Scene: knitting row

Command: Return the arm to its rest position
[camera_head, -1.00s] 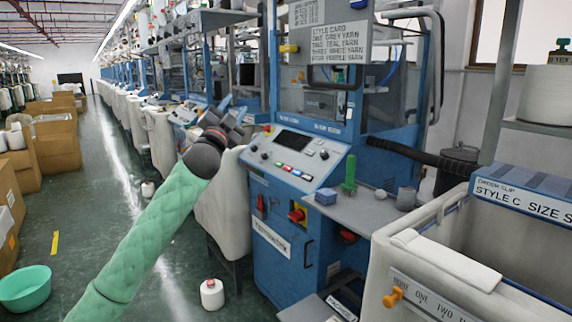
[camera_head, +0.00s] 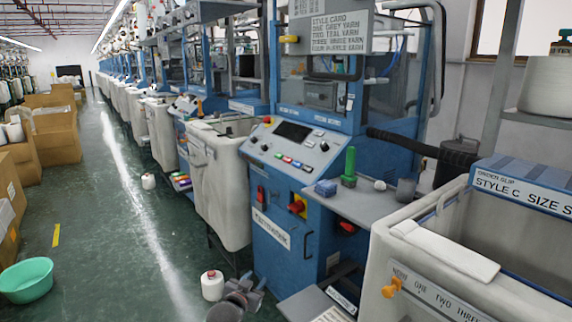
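My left gripper (camera_head: 254,281) is low at the bottom edge of the head view, below the blue knitting machine (camera_head: 283,225) and just right of a white yarn cone (camera_head: 212,286) on the floor. It is dark grey, and its two short fingers look apart with nothing between them. Only the gripper and a bit of wrist show; the rest of the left arm is out of view. My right gripper is not in view.
A white bin (camera_head: 395,262) stands at the right. A teal basin (camera_head: 27,280) sits on the floor at the left.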

